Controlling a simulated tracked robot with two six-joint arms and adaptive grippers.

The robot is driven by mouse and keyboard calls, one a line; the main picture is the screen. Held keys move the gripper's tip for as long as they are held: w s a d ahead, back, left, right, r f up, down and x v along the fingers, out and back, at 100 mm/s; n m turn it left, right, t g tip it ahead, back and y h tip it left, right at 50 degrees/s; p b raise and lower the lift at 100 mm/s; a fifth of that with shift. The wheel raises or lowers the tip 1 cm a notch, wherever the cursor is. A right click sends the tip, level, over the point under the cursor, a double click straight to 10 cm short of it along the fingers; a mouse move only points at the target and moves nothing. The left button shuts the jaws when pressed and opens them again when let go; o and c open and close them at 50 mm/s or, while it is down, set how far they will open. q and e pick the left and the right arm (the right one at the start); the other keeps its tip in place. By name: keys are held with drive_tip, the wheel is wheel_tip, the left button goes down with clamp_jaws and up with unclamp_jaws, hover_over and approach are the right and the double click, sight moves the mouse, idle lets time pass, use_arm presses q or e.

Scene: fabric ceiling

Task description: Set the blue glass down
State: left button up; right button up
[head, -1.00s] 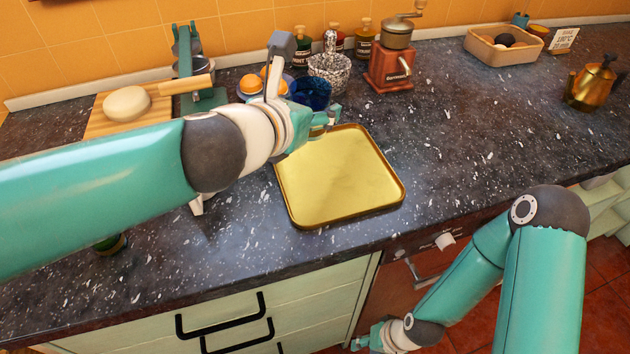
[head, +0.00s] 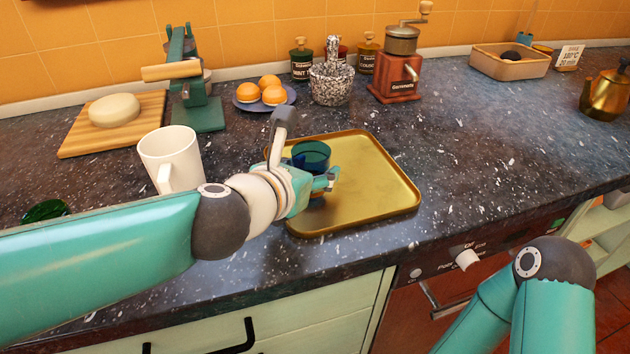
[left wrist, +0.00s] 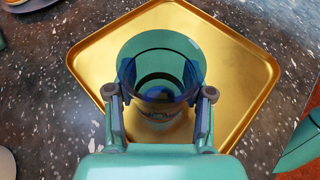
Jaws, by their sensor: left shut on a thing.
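The blue glass (head: 312,154) is upright over the left part of the gold tray (head: 375,190). My left gripper (head: 325,181) is shut on the glass, partly hiding it in the head view. In the left wrist view the glass (left wrist: 160,75) sits between the two fingers (left wrist: 160,95), with the gold tray (left wrist: 225,60) below it. I cannot tell whether the glass base touches the tray. My right arm (head: 545,300) shows at the lower right, but its gripper is out of view.
A white mug (head: 172,155) stands left of the tray, close to my left arm. The counter right of the tray is clear.

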use_arm(q)
drive_tip(key=o, duration=1.2)
drive_tip(key=shift+o, duration=0.2)
drive_tip(key=p+v, duration=0.1)
drive_tip(key=v, duration=0.2)
drive_tip(key=p+v, duration=0.2)
drive_tip(key=v, duration=0.2)
drive_tip(key=p+v, duration=0.2)
drive_tip(key=v, duration=0.2)
drive_tip(key=shift+s+r, duration=0.1)
drive_tip(key=shift+r, duration=0.25)
drive_tip(key=shift+s+a, duration=0.2)
drive_tip(key=shift+s, duration=0.15)
